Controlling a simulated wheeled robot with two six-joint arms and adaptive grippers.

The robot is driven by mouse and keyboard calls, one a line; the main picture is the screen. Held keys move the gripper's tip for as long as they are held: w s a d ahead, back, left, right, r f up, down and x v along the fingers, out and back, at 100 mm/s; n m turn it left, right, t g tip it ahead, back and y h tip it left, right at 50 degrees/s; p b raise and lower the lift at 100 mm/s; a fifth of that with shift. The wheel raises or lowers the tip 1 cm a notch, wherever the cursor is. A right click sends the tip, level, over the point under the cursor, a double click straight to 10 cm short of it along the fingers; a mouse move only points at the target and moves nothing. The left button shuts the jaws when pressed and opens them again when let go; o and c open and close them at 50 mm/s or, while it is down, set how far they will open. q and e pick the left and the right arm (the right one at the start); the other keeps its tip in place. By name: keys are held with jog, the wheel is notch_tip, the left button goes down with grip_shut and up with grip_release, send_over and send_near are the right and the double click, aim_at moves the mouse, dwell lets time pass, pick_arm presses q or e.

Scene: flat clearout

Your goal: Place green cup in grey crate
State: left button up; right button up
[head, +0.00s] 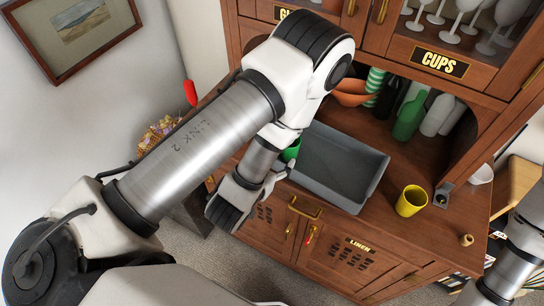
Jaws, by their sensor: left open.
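The green cup (292,151) shows only in part, at the left edge of the grey crate (333,188) on the wooden cabinet top. My arm hides the rest of it. The crate is a shallow open box, and the inside that I see is empty. My left gripper (283,171) is open, small in view and partly hidden by my own wrist. It is close to the green cup, just below it in the picture; I cannot tell whether they touch. My right arm shows at the right edge, but its gripper is out of view.
A yellow cup (411,201) stands right of the crate near the front edge. Orange bowls (352,93), a striped green item (375,82) and a green bottle (408,119) stand behind the crate. Glasses sit in the cupboard above. A small wooden item (466,240) lies far right.

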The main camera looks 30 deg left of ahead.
pick_arm(q)
jog(key=p+v, duration=0.2)
jog(key=shift+s+a+r, duration=0.2)
jog(key=shift+s, duration=0.15)
pick_arm(e)
notch_tip(320, 180, up, 4)
jog(key=shift+a+f, duration=0.1)
jog(key=shift+f, duration=0.05)
pick_arm(q)
jog(key=s+a+f+g, duration=0.2)
jog(key=s+f+g, duration=0.4)
jog(key=s, duration=0.2)
jog(key=s+a+f+n+g, duration=0.1)
jog(key=s+a+f+g, duration=0.2)
jog(key=s+f+g, duration=0.4)
jog(key=shift+s+f+g, duration=0.2)
jog(key=shift+s+g, duration=0.1)
jog(key=shift+s, duration=0.5)
